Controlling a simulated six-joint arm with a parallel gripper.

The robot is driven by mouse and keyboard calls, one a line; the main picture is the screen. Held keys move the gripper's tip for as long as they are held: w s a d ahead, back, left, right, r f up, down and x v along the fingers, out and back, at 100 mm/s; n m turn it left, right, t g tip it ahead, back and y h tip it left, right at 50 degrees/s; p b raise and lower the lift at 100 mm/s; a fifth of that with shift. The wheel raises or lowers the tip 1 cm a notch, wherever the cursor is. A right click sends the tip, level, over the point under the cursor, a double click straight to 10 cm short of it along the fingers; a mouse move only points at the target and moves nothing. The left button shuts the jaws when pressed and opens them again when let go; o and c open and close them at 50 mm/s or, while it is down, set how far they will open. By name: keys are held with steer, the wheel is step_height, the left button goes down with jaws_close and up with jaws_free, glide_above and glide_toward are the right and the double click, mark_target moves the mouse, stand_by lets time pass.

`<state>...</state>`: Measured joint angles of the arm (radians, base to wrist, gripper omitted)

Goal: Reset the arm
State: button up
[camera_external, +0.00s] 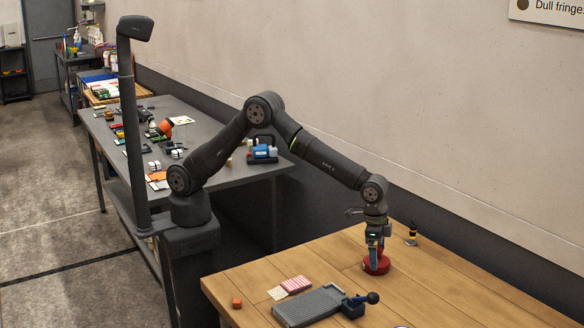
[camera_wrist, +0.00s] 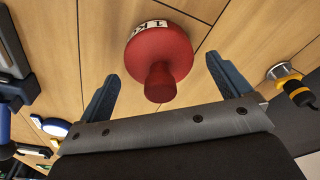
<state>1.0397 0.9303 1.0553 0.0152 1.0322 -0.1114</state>
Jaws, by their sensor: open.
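A red round weight with a knob (camera_external: 377,264) stands on the table under the gripper. In the wrist view the red weight (camera_wrist: 158,55) lies between and beyond the fingers, with a white label on its rim. No contact with either finger shows.
A grey slab with a black-knobbed lever (camera_external: 315,304), a red-striped packet (camera_external: 296,284) and an orange cube (camera_external: 237,302) lie left of the weight. A black-and-yellow tool (camera_external: 411,235) stands behind it. A cluttered grey table (camera_external: 225,165) is at the back.

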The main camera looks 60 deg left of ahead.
steer(key=shift+r, duration=0.85)
